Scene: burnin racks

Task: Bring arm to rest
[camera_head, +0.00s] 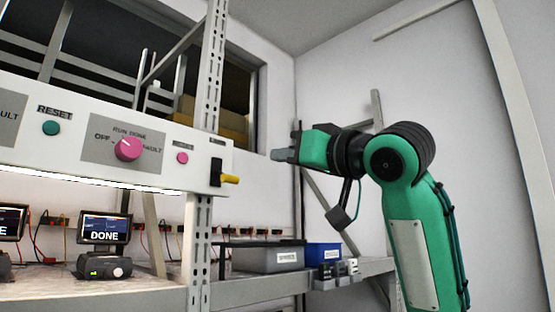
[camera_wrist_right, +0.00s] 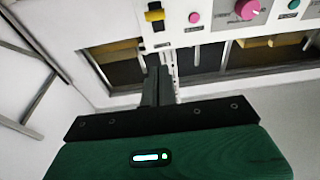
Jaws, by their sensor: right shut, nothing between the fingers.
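My right arm (camera_head: 425,235) is green and black and rises from the lower right in the head view, bent at the elbow. Its gripper (camera_head: 279,155) points left, raised in front of the white wall, to the right of the control panel's end and apart from it. In the right wrist view the gripper fingers (camera_wrist_right: 158,88) are together with nothing between them. The white control panel (camera_head: 60,152) carries a pink rotary knob (camera_head: 128,149), a green reset button (camera_head: 51,128), a small pink button (camera_head: 182,158) and a yellow-handled switch (camera_head: 230,179). My left gripper is out of view.
A perforated metal post (camera_head: 212,70) stands by the panel. Below, a shelf (camera_head: 245,291) holds a grey bin (camera_head: 268,259), a blue bin (camera_head: 322,256) and a device with a screen reading DONE (camera_head: 104,229). Open air surrounds the right gripper.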

